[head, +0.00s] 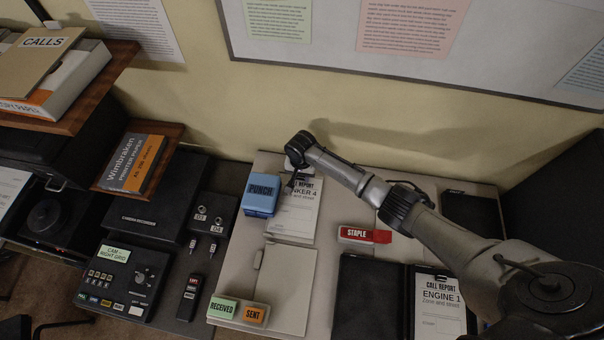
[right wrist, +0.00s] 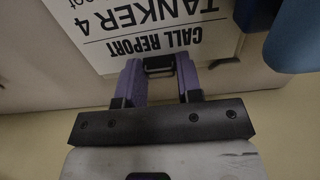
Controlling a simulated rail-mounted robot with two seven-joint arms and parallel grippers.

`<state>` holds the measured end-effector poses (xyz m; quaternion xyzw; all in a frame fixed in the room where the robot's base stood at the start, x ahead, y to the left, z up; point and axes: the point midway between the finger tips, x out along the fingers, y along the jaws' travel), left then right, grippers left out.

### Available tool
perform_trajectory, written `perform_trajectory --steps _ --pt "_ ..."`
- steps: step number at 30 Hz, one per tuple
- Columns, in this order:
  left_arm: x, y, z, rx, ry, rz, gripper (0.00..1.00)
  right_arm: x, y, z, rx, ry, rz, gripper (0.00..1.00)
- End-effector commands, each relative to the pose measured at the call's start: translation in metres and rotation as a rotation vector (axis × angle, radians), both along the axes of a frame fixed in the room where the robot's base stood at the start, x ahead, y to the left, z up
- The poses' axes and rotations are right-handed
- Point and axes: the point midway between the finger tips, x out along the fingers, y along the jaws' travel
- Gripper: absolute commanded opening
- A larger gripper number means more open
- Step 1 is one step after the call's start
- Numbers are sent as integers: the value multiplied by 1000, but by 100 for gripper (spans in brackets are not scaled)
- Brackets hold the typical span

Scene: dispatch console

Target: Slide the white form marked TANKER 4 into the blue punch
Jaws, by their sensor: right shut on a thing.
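The white form (head: 292,222) marked TANKER 4 lies on the pale desk, just right of the blue punch (head: 261,194). It looks flat and beside the punch, not visibly in it. My right gripper (head: 291,181) is at the form's far, top edge. In the right wrist view the form (right wrist: 140,22) shows upside down, and my right gripper (right wrist: 158,68) is shut on a small black clip-like piece at its top edge. The punch (right wrist: 297,40) shows at the right there. The gripper hides part of the form's heading in the head view. My left gripper is not in view.
A red stapler (head: 356,234) lies to the right. The ENGINE 1 form (head: 440,300) is on a dark board at front right. A pale folder (head: 285,285) lies in front, with RECEIVED (head: 222,308) and SENT (head: 255,314) blocks. The wall stands close behind the gripper.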

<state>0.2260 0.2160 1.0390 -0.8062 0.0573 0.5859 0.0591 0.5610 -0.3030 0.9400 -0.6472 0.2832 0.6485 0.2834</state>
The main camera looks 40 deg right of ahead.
Motion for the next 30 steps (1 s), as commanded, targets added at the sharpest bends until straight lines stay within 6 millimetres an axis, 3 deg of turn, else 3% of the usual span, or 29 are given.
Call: perform_trajectory --steps 30 --pt "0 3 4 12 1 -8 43 7 7 -1 1 1 0 9"
